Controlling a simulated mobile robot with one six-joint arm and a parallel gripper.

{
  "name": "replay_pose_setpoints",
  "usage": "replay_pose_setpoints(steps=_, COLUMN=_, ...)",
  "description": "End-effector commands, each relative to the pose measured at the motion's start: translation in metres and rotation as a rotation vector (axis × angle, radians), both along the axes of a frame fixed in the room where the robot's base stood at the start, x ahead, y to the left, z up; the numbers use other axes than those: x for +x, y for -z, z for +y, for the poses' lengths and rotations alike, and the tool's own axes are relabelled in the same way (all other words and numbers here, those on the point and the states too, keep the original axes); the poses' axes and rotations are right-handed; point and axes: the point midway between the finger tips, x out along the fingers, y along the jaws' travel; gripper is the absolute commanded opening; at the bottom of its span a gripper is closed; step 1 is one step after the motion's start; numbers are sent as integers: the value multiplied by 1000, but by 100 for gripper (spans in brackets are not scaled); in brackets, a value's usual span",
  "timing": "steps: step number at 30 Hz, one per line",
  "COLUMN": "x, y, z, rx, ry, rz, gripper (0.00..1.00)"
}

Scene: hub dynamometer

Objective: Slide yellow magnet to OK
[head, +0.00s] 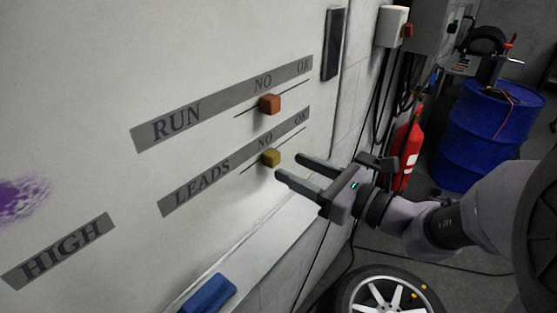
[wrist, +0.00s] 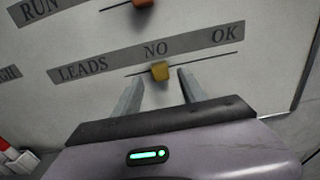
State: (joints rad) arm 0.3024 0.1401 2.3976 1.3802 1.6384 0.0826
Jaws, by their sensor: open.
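The yellow magnet (head: 271,158) sits on the whiteboard at a thin dark line under the LEADS strip (head: 195,188), below the word NO. The OK label (head: 301,120) is at the strip's right end. In the wrist view the yellow magnet (wrist: 160,71) shows beyond my fingertips, roughly between them, with OK (wrist: 224,34) up and to the right. My gripper (head: 287,165) is open and empty, its fingers pointing at the board close to the magnet. I cannot tell whether a finger touches it.
An orange magnet (head: 269,104) sits under NO on the RUN strip (head: 178,127) above. A blue eraser (head: 208,294) lies at the board's lower edge. A dark bar (head: 334,44) is at upper right. A wheel (head: 385,292), fire extinguisher (head: 408,152) and blue drum (head: 490,130) stand right.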

Motion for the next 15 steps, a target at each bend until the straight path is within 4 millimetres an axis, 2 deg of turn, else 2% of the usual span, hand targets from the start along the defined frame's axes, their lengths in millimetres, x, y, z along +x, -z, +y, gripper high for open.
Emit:
replay_pose_setpoints(steps=3, x=15, y=1, z=22, rx=0, ry=-4, rz=0, gripper=49)
replay_pose_setpoints(steps=6, x=24, y=1, z=32, rx=-1, ry=-2, rz=0, gripper=49)
replay_pose_setpoints(steps=15, x=31, y=0, z=40, rx=0, ry=1, rz=0, gripper=49)
